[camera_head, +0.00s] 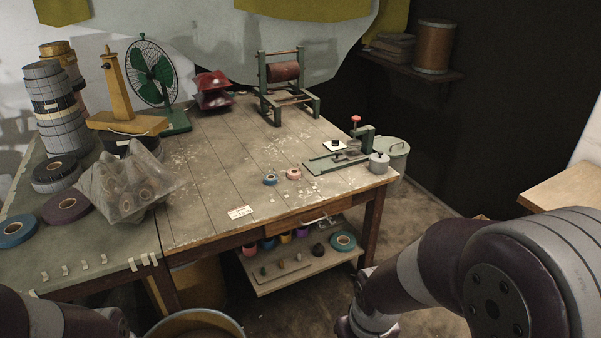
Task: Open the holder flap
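A green metal device (322,164) stands near the table's right end. It has a flat base plate and an upright post with a red knob (356,119) on top. I cannot tell for certain whether it is the holder, or make out its flap. A green frame (264,90) carrying a brown roller (283,71) stands at the back of the table. My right arm comes in at the lower right and bends down past the bottom edge. Only a little of my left arm shows at the lower left. Neither gripper shows.
The wooden table (205,185) is mostly clear in the middle. Two small tape rolls, blue (270,180) and pink (294,174), lie there. A clear bag of rolls (128,186), stacked rolls and a green fan (152,75) crowd the left. A grey lidded pot (379,163) stands beside the device.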

